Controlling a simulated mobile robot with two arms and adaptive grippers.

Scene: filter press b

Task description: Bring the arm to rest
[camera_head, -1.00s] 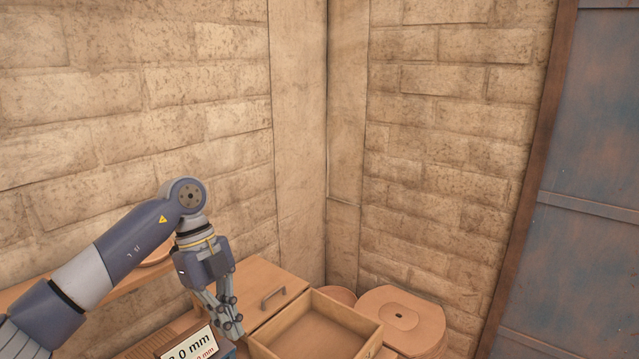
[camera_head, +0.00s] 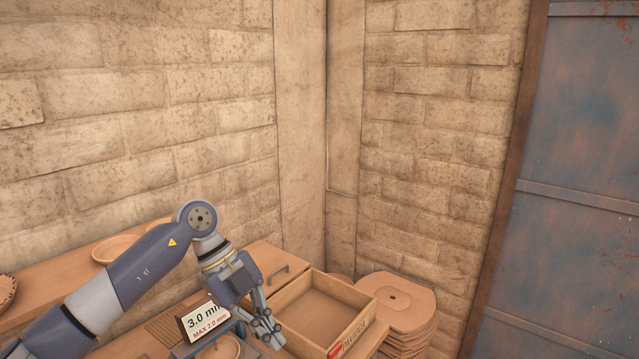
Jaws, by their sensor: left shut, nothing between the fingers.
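My left arm comes in from the lower left, bent at its elbow joint. My left gripper (camera_head: 266,330) points down and to the right, shut and empty. It is beside the left wall of an open wooden box (camera_head: 334,304) and, in the picture, just right of a small display sign (camera_head: 205,320) reading "3.0 mm" and "MAX 2.0 mm". I cannot tell whether the fingertips touch anything. My right gripper is not in view.
A stack of round-cornered plates (camera_head: 397,300) with a central hole stands right of the box. A wooden lid or drawer with a handle (camera_head: 278,275) is behind. A shallow dish (camera_head: 116,248) sits on the left ledge. Brick walls and a rusty blue door (camera_head: 570,190) enclose the corner.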

